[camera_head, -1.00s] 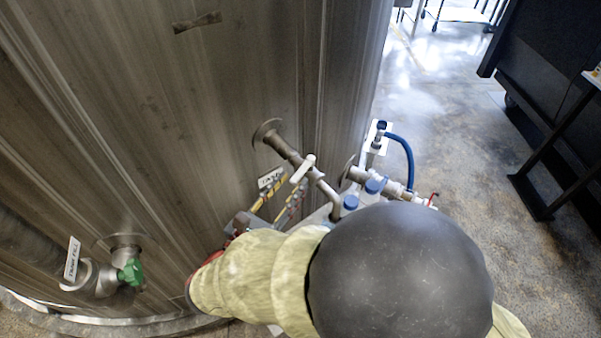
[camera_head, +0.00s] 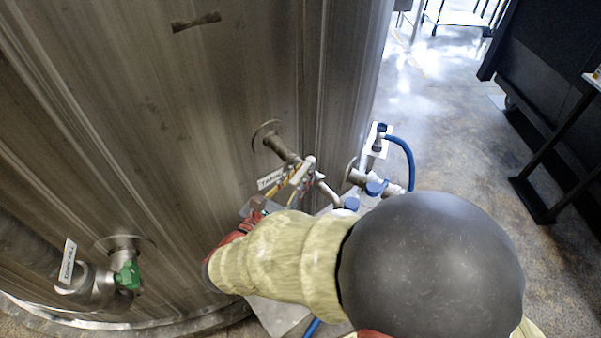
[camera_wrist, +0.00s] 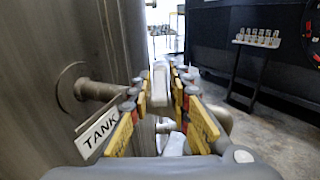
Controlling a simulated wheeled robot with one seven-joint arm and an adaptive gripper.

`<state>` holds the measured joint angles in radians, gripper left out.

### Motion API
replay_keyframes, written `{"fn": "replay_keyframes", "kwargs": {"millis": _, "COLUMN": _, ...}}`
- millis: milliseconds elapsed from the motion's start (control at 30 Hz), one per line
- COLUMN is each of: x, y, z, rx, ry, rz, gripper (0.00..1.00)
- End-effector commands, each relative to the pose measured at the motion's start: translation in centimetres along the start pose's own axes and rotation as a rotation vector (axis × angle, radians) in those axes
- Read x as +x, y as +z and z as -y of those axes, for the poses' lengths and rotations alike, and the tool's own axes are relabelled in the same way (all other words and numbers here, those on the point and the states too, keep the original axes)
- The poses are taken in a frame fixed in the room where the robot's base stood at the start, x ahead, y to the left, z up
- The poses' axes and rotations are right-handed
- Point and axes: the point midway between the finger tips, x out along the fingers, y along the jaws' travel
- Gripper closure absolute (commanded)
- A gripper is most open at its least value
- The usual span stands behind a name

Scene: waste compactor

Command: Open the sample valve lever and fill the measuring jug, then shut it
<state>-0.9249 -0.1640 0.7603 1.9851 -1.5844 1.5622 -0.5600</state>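A pipe (camera_head: 281,147) comes out of the tank wall and carries a white lever (camera_head: 303,170), which I take for the sample valve lever. In the wrist view the white lever (camera_wrist: 159,84) stands between the yellow fingers of my gripper (camera_wrist: 165,97). The fingers are apart, with a gap seen beside the lever; contact cannot be told. In the head view my gripper (camera_head: 294,181) is at the lever, partly hidden by my arm. I cannot make out the measuring jug in either view.
The large metal tank (camera_head: 200,110) fills the left side. A sign reading TANK (camera_wrist: 97,130) is close to my left finger. Blue-handled fittings (camera_head: 376,187) and a blue hose (camera_head: 409,160) are right of the lever. A green valve (camera_head: 128,275) is lower left.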

Motion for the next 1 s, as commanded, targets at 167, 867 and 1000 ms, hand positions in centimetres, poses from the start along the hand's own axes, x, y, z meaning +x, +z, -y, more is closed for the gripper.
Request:
{"fn": "replay_keyframes", "kwargs": {"millis": 167, "x": 0.0, "y": -0.01, "z": 0.0, "rx": 0.0, "ry": 0.0, "rz": 0.0, "gripper": 0.93}}
{"fn": "replay_keyframes", "kwargs": {"millis": 867, "x": 0.0, "y": -0.03, "z": 0.03, "rx": -0.001, "ry": -0.001, "rz": 0.0, "gripper": 1.0}}
{"fn": "replay_keyframes", "kwargs": {"millis": 1000, "x": 0.11, "y": 0.02, "z": 0.2, "rx": -0.001, "ry": -0.006, "rz": 0.0, "gripper": 1.0}}
